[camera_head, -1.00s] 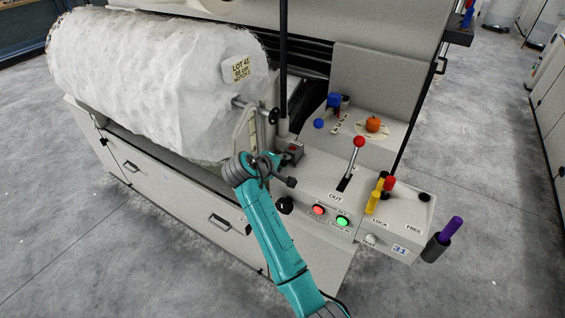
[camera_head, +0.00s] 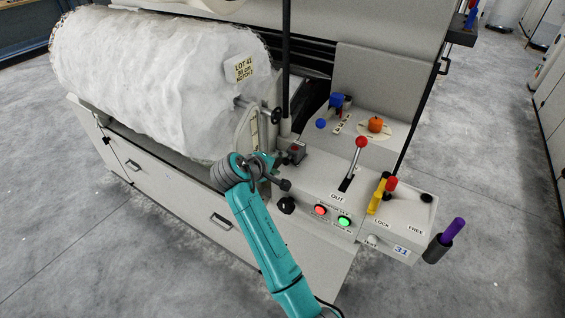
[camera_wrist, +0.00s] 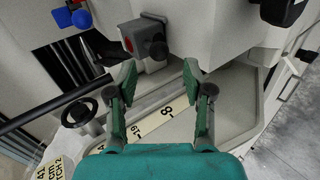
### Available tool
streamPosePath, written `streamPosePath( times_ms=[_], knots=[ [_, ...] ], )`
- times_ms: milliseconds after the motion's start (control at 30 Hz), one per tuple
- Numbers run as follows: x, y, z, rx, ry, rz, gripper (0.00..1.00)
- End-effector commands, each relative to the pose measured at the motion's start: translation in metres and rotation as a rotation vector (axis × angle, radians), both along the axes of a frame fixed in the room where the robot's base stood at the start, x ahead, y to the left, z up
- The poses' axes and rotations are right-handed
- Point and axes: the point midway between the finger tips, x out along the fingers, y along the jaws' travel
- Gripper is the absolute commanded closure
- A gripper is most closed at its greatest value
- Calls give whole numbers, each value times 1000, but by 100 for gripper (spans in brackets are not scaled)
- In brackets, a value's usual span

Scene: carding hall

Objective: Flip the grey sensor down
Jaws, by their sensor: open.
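The grey sensor (camera_head: 294,151) is a small grey box with a red face, on the machine just right of the lap roll's end. In the wrist view the grey sensor (camera_wrist: 128,34) is at the top centre, with a dark round knob (camera_wrist: 157,48) in front of its red face. My gripper (camera_wrist: 159,76) is open and empty, its two green fingers spread. The sensor appears beyond the fingertips, apart from them. In the head view my wrist largely hides the fingers.
A white lap roll (camera_head: 150,85) lies at left. A small handwheel (camera_head: 276,115) and a scale plate (camera_wrist: 155,120) are close by. The control panel at right has a red-knobbed lever (camera_head: 361,142), lit buttons (camera_head: 344,221) and yellow handle (camera_head: 377,195). A black knob (camera_head: 286,205) is below the sensor.

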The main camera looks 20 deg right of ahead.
Motion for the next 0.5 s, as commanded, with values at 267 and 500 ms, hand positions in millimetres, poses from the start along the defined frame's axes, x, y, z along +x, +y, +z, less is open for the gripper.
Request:
streamPosePath(
  times_ms=[267,500],
  knots=[
    [-24,36,29,1,-2,2,49],
    [-34,49,40,0,-2,0,49]
  ],
)
